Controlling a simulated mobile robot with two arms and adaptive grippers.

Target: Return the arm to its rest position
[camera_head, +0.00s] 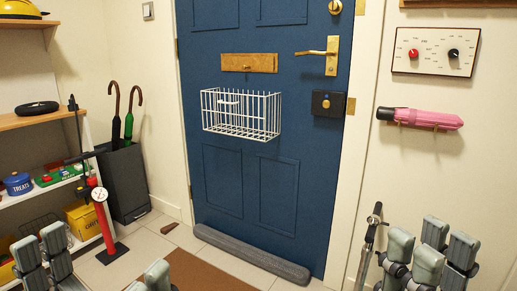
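My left gripper (97,262) is at the lower left edge of the head view. Its grey padded fingers stand wide apart, with bare floor and part of the mat showing between them. My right gripper (430,250) is at the lower right, in front of the wall beside the door. Its grey pads are close together and I see nothing between them. Both grippers point upward and are cut off by the bottom edge. Most of both arms is out of view.
A blue door (225,170) with a white wire basket (241,114) stands ahead. A grey draft stopper (250,255) lies at its foot. Shelves (30,118), a red floor pump (100,196) and an umbrella stand (123,185) are left. A pink umbrella (428,119) hangs right.

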